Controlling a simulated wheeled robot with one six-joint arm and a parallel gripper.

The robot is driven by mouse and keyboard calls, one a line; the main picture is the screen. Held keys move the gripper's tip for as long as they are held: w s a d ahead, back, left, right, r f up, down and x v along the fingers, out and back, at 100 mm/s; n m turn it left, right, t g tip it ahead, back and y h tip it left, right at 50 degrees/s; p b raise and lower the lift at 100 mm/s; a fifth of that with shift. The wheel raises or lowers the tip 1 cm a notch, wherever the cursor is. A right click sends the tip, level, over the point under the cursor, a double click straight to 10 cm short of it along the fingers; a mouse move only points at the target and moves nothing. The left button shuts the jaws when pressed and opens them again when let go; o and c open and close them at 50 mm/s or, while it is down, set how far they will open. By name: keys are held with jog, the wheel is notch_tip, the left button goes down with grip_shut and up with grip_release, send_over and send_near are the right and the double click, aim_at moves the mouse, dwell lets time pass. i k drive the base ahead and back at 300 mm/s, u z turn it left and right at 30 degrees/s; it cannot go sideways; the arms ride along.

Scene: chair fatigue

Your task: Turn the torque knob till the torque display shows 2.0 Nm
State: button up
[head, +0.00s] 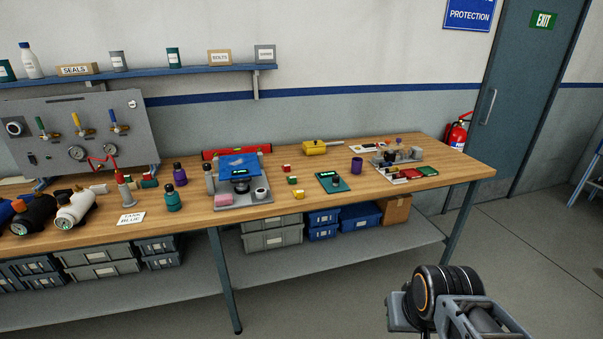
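A small dark teal panel (341,187) lies on the workbench right of centre. It bears a small green-lit display (326,175) and a dark round knob (330,187). The display's digits and any label are too small to read. A grey device (226,198) further left has another green-lit display (240,172) and a dark round part below it. I cannot tell which of the two displays is the torque display. Part of my arm shows at the lower right, away from the bench. My gripper's fingers are not in view.
The wooden workbench (400,206) has small coloured blocks, a purple cup (356,165), a yellow tool (316,147) and a tray of parts (400,158) near the panel. Bottles stand left of the grey device. Floor (340,300) in front is clear.

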aim_at(335, 179)
jog(key=u, duration=0.4)
jog(key=i, duration=1.05)
jog(key=z, duration=0.15)
jog(key=k, duration=0.45)
jog(key=u, duration=0.8)
jog(key=i, duration=0.95)
jog(key=z, duration=0.6)
jog(key=i, duration=0.5)
jog(key=z, duration=0.6)
